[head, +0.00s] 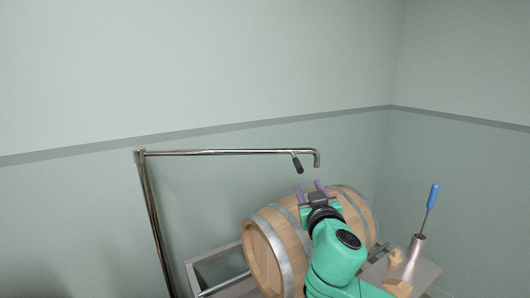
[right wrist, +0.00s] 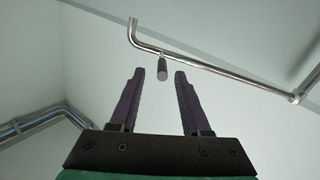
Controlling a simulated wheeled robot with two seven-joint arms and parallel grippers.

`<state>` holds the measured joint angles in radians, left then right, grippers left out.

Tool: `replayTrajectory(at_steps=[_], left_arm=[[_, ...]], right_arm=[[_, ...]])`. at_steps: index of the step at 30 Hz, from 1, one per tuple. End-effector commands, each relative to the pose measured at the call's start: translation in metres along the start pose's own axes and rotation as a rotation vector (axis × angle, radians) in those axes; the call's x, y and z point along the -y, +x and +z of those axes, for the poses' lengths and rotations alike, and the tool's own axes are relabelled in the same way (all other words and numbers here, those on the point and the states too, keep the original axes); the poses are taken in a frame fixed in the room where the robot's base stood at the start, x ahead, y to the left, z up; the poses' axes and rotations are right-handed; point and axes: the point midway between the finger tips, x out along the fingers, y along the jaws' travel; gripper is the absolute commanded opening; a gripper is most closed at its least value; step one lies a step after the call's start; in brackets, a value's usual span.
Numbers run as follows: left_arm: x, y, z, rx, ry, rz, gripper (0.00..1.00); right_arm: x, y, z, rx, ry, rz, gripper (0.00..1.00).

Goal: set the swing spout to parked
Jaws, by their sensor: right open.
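The swing spout (head: 230,152) is a steel pipe that runs level from the top of an upright post (head: 155,220) to a bent-down outlet at its right end. A dark grip (head: 298,166) hangs from the spout near that end. My right gripper (head: 310,186) is open and empty, just below the dark grip. In the right wrist view the dark grip (right wrist: 162,70) shows beyond and between the open fingertips (right wrist: 160,75), apart from both. The spout (right wrist: 215,67) crosses the picture above them. My left gripper is not in view.
A wooden barrel (head: 268,243) lies on its side behind my right arm. A steel trough (head: 215,265) is at its left. A blue-handled tool (head: 433,197) stands in a metal cylinder (head: 413,254) at the right. The space above the spout is clear.

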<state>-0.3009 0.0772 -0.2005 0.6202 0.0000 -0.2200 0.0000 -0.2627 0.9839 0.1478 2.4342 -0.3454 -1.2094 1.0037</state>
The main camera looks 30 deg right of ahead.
Motion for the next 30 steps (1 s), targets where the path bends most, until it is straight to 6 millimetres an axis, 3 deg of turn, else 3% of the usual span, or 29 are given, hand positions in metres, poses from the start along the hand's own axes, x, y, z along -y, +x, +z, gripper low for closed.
replayTrajectory(at_steps=[2,5,15,21,30], left_arm=[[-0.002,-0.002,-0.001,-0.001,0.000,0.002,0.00],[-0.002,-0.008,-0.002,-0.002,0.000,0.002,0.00],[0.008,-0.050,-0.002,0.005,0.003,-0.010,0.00],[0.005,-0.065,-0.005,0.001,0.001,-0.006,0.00],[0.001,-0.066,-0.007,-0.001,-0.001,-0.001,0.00]], right_arm=[[0.002,-0.006,-0.014,-0.027,0.014,-0.004,0.47],[0.001,0.004,-0.016,-0.027,0.015,-0.003,0.47],[-0.002,0.090,-0.022,-0.027,0.019,0.001,0.47],[0.000,0.126,-0.020,-0.025,0.020,0.000,0.47],[0.003,0.138,-0.015,-0.024,0.016,-0.006,0.47]])
